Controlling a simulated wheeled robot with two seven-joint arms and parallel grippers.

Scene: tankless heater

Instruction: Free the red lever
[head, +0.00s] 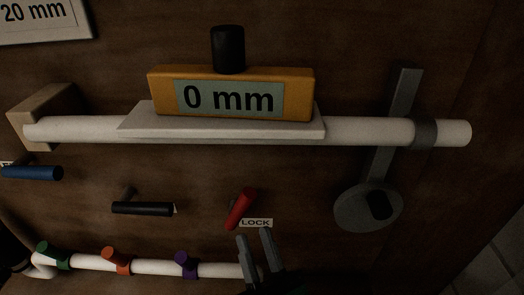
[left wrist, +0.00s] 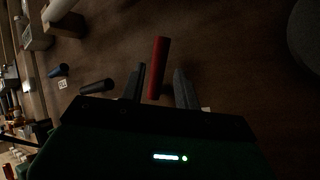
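The red lever (head: 241,208) sticks out from the brown panel (head: 300,180) at a tilt, beside a white "LOCK" label (head: 257,223). My left gripper (head: 256,235) is just below the lever and label in the head view, with its two grey fingers apart. In the left wrist view the red lever (left wrist: 158,68) shows in the gap between the open fingers (left wrist: 158,75). I cannot tell whether a finger touches it. My right gripper is in neither view.
A white pipe (head: 80,130) crosses above, bearing an orange "0 mm" block (head: 160,92). A grey crank disc (head: 350,210) is at right, black (head: 142,209) and blue (head: 35,173) levers at left. A lower pipe (head: 80,262) carries green, orange and purple valves (head: 185,262).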

